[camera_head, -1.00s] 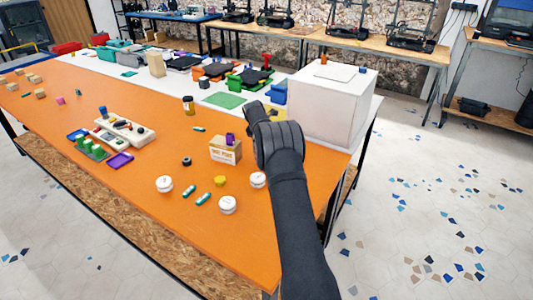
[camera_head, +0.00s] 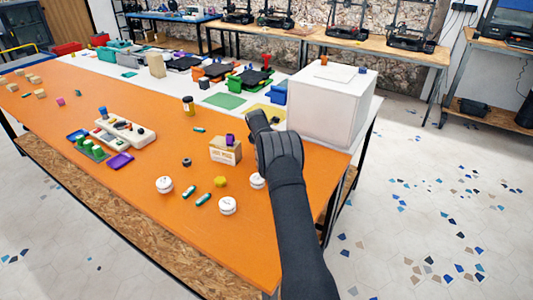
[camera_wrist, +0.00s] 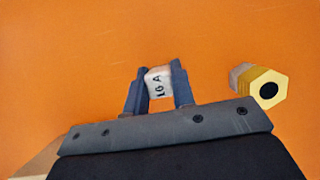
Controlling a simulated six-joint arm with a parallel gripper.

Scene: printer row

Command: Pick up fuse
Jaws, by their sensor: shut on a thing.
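A small pale fuse (camera_wrist: 159,83) marked "16 A" is between the two dark fingers of my gripper (camera_wrist: 160,86) in the wrist view. The fingers are shut on it, one on each side. In the head view my dark arm covers the fingertips and the held fuse, near the table's right end.
In the wrist view a yellow hexagonal piece (camera_wrist: 266,87) with a dark centre lies to the right. In the head view a labelled cardboard box (camera_head: 225,153), white round pieces (camera_head: 164,184) and teal-white cylinders (camera_head: 189,191) stand left of my arm. A large white box (camera_head: 328,110) stands behind right.

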